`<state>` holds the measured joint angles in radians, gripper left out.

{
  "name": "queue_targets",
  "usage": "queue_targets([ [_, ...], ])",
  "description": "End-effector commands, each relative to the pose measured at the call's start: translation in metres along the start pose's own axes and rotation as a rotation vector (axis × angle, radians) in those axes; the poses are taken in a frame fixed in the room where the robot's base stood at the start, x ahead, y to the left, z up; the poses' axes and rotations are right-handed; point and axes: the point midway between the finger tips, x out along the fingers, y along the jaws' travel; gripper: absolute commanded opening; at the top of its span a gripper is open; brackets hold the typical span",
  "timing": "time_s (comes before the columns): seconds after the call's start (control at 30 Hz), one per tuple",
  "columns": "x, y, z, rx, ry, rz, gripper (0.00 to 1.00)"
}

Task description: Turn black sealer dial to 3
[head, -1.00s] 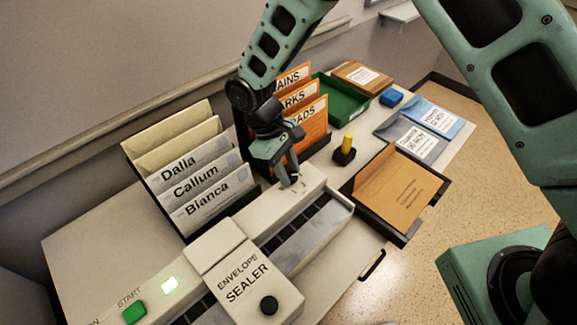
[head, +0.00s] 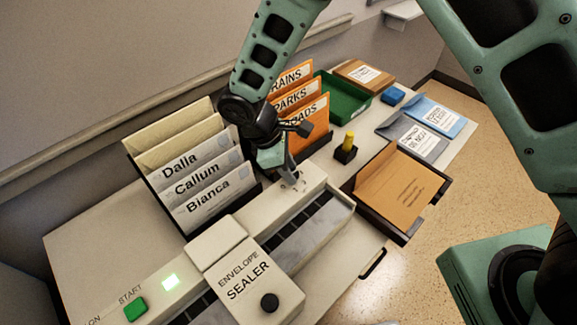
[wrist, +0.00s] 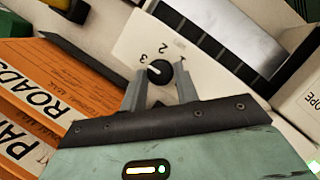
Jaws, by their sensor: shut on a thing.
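The black dial (wrist: 159,72) shows in the wrist view on the cream top of the sealer, with the numbers 1, 2 and 3 printed around it. Its white pointer mark faces left, roughly toward the 3; I cannot tell whether it lines up exactly. My gripper (wrist: 159,80) has one finger on each side of the dial and is shut on it. In the head view my gripper (head: 291,178) is at the far end of the envelope sealer (head: 222,247) and largely hides the dial.
A round black knob (head: 269,302) sits beside the sealer's label. A green start button (head: 135,309) is at the near left. Upright envelopes (head: 200,180) and orange folders (head: 305,110) stand close behind my gripper. A yellow-handled stamp (head: 346,148) stands to the right.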

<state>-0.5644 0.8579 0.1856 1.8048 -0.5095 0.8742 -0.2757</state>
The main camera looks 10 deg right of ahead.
Motion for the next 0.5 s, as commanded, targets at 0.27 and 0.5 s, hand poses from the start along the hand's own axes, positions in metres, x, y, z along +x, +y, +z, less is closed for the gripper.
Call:
queue_targets([
  [0.27,-0.0004,0.0006,0.0,-0.004,0.0,0.003,0.08],
  [0.5,-0.0003,0.0004,0.0,-0.003,0.0,0.002,0.52],
])
